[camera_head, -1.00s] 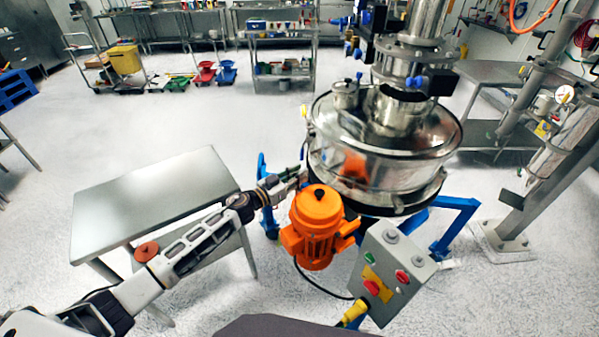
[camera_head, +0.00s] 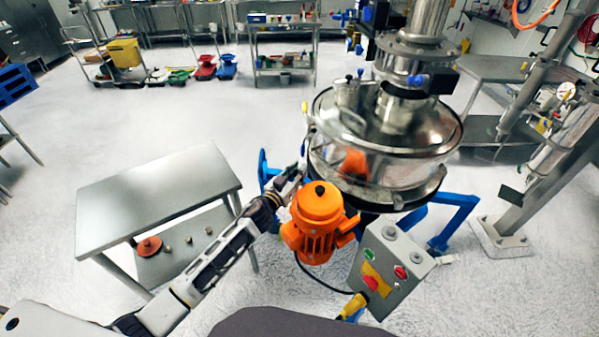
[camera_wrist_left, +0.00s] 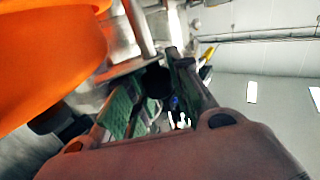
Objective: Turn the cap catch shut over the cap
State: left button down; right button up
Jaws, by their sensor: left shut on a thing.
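My left gripper (camera_head: 303,160) is at the drum's left side, just above the orange motor (camera_head: 318,225), and points up. In the left wrist view, the fingers with green pads (camera_wrist_left: 155,100) are shut around a dark round-ended part (camera_wrist_left: 157,82), which looks like the cap catch. Steel parts of the sifter lie close beyond it. The cap cannot be made out; the gripper and drum edge crowd that spot. My right gripper is out of view.
A steel table (camera_head: 160,190) stands left of the sifter; an orange disc (camera_head: 149,246) and small brass pieces lie on its lower shelf. A grey control box (camera_head: 392,275) and blue frame leg (camera_head: 455,215) are at the right.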

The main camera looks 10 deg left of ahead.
pick_arm(q)
jog(key=shift+s+d+f, duration=0.2)
jog(key=shift+s+d, duration=0.05)
jog(key=shift+d, duration=0.2)
jog(key=c, duration=1.7)
grip_release()
jog(key=o, duration=0.4)
jog(key=shift+s+r, duration=0.15)
jog(key=shift+o, duration=0.2)
jog(key=shift+a, duration=0.2)
jog(key=v, duration=1.1)
jog(key=shift+s+d, duration=0.3)
jog(key=shift+s, duration=0.05)
jog(key=shift+m, duration=0.4)
